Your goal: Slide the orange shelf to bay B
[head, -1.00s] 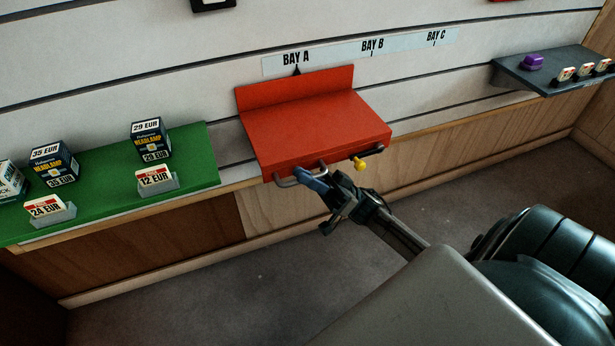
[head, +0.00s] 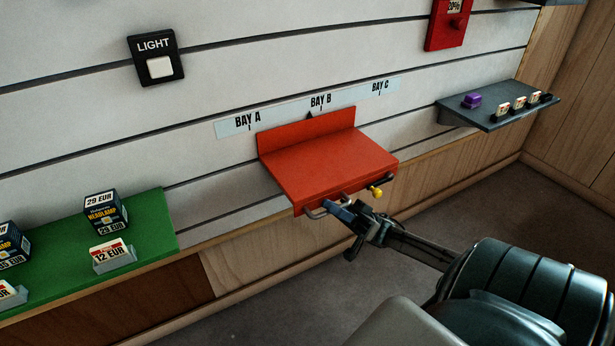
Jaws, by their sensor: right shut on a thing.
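The orange shelf (head: 330,165) is a red-orange slab with a raised back, mounted on the slatted wall. The black pointer (head: 310,115) on its back edge points at the BAY B mark on the pale label strip (head: 285,112). A grey bar handle (head: 314,213) and a yellow knob (head: 376,192) are on its front edge. My right gripper (head: 338,209) is shut on the handle, its arm coming in from the lower right. The left gripper is not in view.
A green shelf (head: 150,225) with headlamp boxes and price cards is at the left. A dark grey shelf (head: 470,112) with small items is at the right. A LIGHT switch (head: 156,60) and a red box (head: 446,24) are higher up.

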